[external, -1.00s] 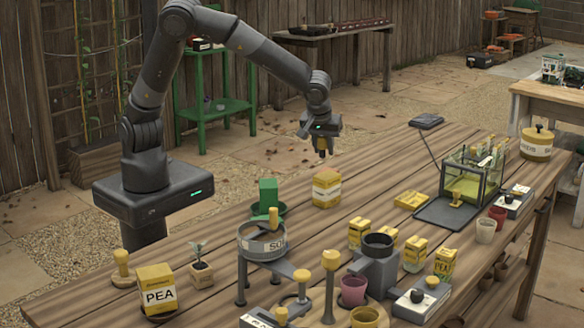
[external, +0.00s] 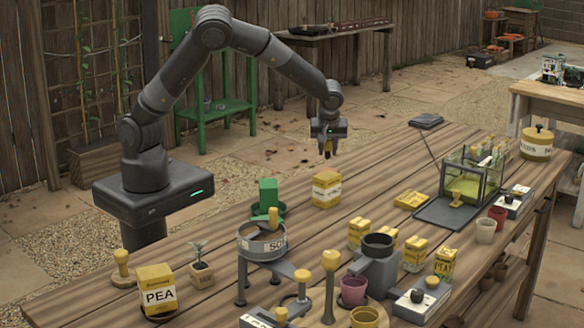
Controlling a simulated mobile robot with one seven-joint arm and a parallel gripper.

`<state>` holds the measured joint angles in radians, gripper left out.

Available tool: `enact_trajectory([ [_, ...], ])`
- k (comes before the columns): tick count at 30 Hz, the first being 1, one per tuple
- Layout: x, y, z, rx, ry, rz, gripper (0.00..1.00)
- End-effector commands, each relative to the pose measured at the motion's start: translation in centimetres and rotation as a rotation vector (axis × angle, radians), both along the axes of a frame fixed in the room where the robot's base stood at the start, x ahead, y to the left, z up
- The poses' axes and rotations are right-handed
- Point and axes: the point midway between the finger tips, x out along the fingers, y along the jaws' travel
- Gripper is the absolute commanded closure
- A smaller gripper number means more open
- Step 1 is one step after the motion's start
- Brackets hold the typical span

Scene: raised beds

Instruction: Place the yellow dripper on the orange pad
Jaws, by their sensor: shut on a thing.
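My gripper (external: 327,148) is above the far side of the wooden table, beyond the yellow-and-white box. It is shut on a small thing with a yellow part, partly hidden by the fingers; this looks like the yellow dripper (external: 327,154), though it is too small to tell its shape. The held thing is clear of the table. I cannot make out an orange pad for certain on the table.
A yellow-and-white box (external: 326,189) stands just below my gripper in the picture. A green block (external: 268,192), a sieve on legs (external: 262,243), a grey cylinder holder (external: 376,265) and a glass case (external: 470,178) stand around.

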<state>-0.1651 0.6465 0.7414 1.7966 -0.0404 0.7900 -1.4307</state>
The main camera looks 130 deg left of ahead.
Motion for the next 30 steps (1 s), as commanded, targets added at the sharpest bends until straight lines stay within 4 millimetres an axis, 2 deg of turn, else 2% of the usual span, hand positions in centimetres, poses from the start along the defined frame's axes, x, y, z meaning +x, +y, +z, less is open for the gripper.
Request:
enact_trajectory([
  [5,-0.1,0.4,-0.9,-0.001,0.001,-0.001,0.94],
  [12,-0.1,0.4,-4.1,-0.001,0.002,0.000,0.94],
  [23,-0.1,0.3,-4.6,-0.001,0.001,-0.001,0.94],
  [24,-0.1,0.3,-4.5,0.000,0.000,-0.001,0.70],
  [30,-0.1,0.3,-4.5,0.000,0.000,-0.001,0.54],
])
